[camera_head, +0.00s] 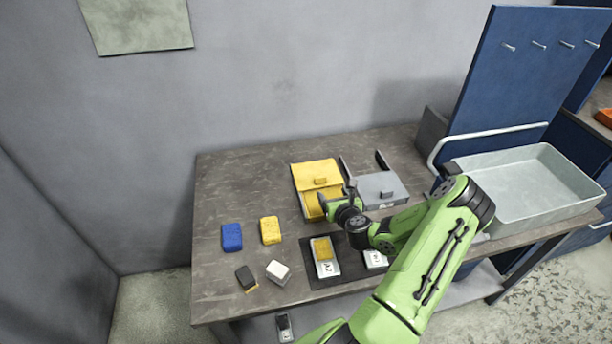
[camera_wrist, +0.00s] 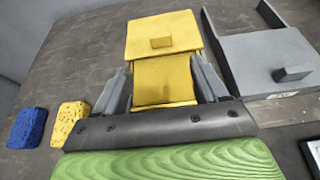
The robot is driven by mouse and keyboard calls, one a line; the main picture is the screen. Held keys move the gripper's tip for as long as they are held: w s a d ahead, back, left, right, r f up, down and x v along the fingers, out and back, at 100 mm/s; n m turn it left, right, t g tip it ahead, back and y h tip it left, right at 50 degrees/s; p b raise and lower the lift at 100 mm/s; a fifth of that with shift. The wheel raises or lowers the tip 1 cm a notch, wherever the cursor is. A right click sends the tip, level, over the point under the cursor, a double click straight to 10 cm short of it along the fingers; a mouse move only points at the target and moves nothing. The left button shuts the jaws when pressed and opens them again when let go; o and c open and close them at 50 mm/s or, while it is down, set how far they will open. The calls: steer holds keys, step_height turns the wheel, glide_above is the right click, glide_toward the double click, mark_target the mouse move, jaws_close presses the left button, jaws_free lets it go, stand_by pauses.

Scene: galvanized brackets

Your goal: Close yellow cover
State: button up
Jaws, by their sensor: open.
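The yellow cover (camera_head: 315,173) is a flat plate with a small block handle, on a yellow box at the back middle of the table. In the wrist view the cover (camera_wrist: 180,25) sits toward the far side, and the near part of the yellow box (camera_wrist: 165,82) lies uncovered. My gripper (camera_head: 338,197) is over the near end of the box. In the wrist view my gripper (camera_wrist: 163,78) is open and empty, its two fingers apart on either side of the uncovered part, short of the handle. Whether the fingers touch the box cannot be told.
A grey box with a grey cover (camera_head: 380,187) stands close on the right. Blue (camera_head: 232,237) and yellow (camera_head: 270,230) sponges lie to the left. A dark mat (camera_head: 325,280) with labelled pieces lies in front. A large grey tray (camera_head: 530,185) is at right.

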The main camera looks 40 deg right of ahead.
mark_target(321, 178)
steer(key=x, duration=1.5)
steer(key=shift+w+d+f, duration=0.15)
steer(key=shift+w+d, duration=0.1)
steer(key=shift+w, duration=0.05)
